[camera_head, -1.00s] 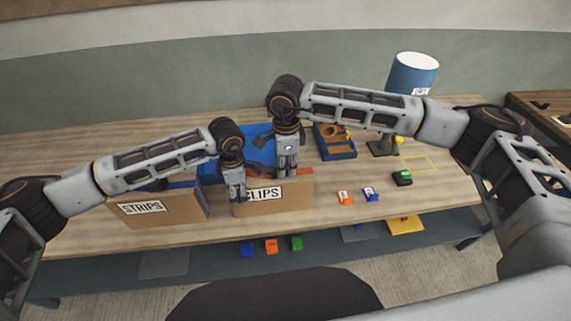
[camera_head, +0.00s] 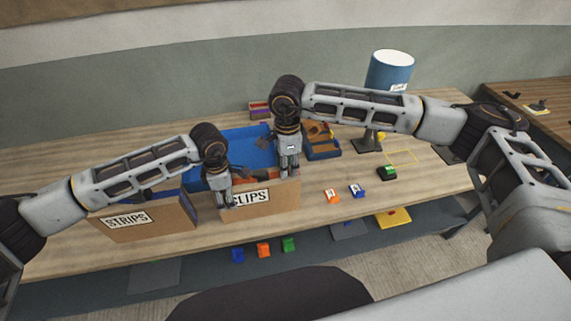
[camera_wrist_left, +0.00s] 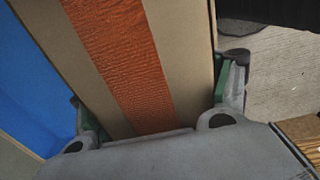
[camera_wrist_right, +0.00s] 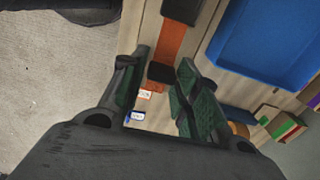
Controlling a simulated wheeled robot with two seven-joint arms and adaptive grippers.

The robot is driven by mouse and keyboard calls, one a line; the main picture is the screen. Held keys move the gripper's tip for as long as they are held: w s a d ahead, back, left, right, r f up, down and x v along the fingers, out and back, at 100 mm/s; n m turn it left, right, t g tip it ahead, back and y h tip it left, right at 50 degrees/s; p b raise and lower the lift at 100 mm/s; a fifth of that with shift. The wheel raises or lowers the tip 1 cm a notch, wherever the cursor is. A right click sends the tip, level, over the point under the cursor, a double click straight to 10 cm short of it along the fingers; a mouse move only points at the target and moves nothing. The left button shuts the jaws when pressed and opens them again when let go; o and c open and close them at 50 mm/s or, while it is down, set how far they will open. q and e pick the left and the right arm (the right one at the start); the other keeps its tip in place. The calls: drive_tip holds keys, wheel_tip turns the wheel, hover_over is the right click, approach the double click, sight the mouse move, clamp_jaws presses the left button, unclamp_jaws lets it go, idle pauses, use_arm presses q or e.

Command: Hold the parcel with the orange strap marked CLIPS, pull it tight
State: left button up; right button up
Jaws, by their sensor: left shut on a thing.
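The cardboard parcel marked CLIPS (camera_head: 275,200) stands at the front of the table, its label facing me. My left gripper (camera_head: 224,196) is shut on the left part of the parcel; the left wrist view shows the cardboard (camera_wrist_left: 190,60) between its pads. The orange strap (camera_wrist_left: 120,55) runs along the parcel's top. My right gripper (camera_head: 289,172) points down over the parcel's right end. In the right wrist view its fingers (camera_wrist_right: 160,90) are apart. The strap (camera_wrist_right: 169,45), with a dark piece at each visible end, shows beyond and between them, apparently not gripped.
A box marked STRIPS (camera_head: 145,218) stands to the left. A blue tray (camera_head: 250,148) lies behind the parcel. Small orange (camera_head: 332,196), blue (camera_head: 356,190) and green-black (camera_head: 387,173) pieces lie right. A blue-shaded lamp (camera_head: 390,70) stands at back right.

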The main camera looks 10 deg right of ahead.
drive_tip(key=o, duration=0.3)
use_arm(q)
drive_tip(key=shift+s+a+f, duration=0.1)
drive_tip(key=shift+s+f, duration=0.1)
drive_tip(key=shift+f, duration=0.2)
use_arm(e)
wheel_tip(320, 180, up, 12)
idle(0.5)
drive_tip(key=shift+s, duration=0.1)
use_arm(q)
drive_tip(key=o, duration=1.5)
drive_tip(key=shift+w, duration=0.1)
drive_tip(key=shift+o, duration=0.2)
drive_tip(key=shift+r, duration=0.1)
drive_tip(key=shift+w+r, duration=0.1)
drive_tip(key=shift+r, duration=0.1)
